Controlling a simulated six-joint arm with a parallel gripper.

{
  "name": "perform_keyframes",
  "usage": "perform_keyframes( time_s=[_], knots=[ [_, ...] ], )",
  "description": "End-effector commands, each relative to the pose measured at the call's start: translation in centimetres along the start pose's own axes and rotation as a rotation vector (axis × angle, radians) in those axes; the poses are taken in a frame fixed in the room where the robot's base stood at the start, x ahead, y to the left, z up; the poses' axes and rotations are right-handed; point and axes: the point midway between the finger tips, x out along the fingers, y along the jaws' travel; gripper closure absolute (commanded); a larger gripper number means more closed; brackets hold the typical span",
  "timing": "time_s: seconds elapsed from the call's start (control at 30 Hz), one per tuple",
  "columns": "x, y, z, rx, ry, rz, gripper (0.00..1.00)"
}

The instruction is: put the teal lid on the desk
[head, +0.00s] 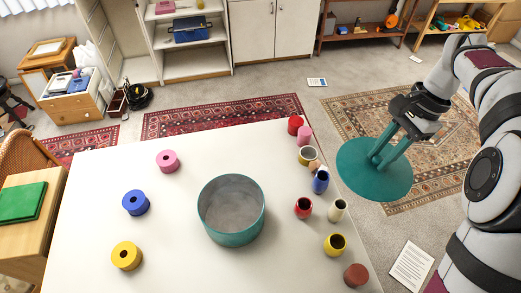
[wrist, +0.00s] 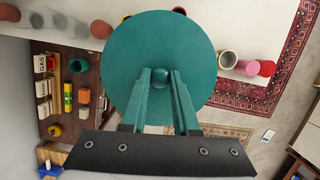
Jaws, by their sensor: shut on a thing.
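The teal lid (head: 362,180) is a flat round disc with a small knob, held in the air off the right edge of the white table (head: 100,225). My gripper (head: 376,158) is shut on the knob. In the wrist view the lid (wrist: 135,50) fills the upper middle, with the fingertips of my gripper (wrist: 160,79) on either side of the knob. An open, empty teal pot (head: 231,238) stands on the white table. A wooden desk-like piece (head: 40,245) at the far left carries a green flat object (head: 22,202).
Pink (head: 167,162), blue (head: 135,203) and yellow (head: 126,256) rings lie left of the pot. Several small cups and jars, including a red one (head: 303,208), line the table's right side. A wicker chair (head: 22,155) stands beside the wooden piece. Bare white tabletop surrounds the pot.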

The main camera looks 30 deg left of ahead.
Motion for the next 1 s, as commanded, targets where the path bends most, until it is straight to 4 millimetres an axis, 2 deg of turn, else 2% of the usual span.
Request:
perform_keyframes(
  time_s=[0.27, 0.37, 0.5, 0.6, 0.7, 0.87, 1.0],
  knots=[
    [3.9, -7.5, 0.8, 0.443, -0.002, -0.123, 1.0],
    [6.0, -11.2, 2.0, 0.667, 0.0, -0.186, 1.0],
    [9.3, -16.7, 4.7, 1.017, -0.001, -0.283, 1.0],
    [11.0, -19.6, 6.5, 1.212, 0.001, -0.338, 1.0],
    [12.2, -21.4, 7.8, 1.341, 0.001, -0.375, 1.0],
    [13.6, -22.9, 9.2, 1.426, 0.001, -0.395, 1.0],
    [16.9, -25.3, 11.8, 1.429, 0.002, -0.395, 1.0]
  ],
)
